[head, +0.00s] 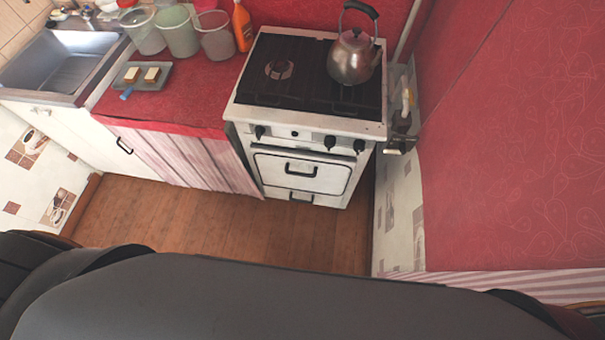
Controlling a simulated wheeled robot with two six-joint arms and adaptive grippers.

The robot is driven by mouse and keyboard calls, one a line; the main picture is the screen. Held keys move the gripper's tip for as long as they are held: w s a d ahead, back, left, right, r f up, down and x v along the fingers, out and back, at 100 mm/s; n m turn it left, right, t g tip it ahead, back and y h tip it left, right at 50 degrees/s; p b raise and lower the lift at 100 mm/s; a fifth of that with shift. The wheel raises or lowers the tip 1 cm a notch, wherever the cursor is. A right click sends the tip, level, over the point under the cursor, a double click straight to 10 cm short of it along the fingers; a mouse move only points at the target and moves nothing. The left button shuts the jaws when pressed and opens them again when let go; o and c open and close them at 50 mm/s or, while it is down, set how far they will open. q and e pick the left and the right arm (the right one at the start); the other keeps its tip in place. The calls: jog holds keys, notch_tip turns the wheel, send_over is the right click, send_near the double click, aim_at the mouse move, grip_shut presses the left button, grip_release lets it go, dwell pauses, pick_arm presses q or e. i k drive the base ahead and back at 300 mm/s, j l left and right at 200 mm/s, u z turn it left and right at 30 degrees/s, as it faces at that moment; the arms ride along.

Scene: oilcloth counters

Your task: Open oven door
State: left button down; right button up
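The white stove (308,115) stands against the back wall, right of the red counter. Its oven door (325,177) is on the front below the knobs and looks shut. A dark handle (301,169) runs across the upper part of the door. A second dark handle (301,196) sits lower, on a panel near the floor. Neither of my grippers is in the head view. Only dark parts of my own body show along the bottom edge, well apart from the stove.
A metal kettle (353,58) stands on the stove's dark top. The red counter (190,105) at left holds buckets, an orange bottle (242,27) and a tray (157,83). A sink (62,65) is far left. A red surface (510,150) borders the right. The wooden floor (215,225) before the stove is clear.

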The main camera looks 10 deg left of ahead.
aim_at(316, 173)
jog(key=k+j+u, duration=0.2)
jog(key=j, duration=0.65)
jog(key=j+u, duration=0.15)
jog(key=j, duration=0.65)
jog(key=i, duration=0.05)
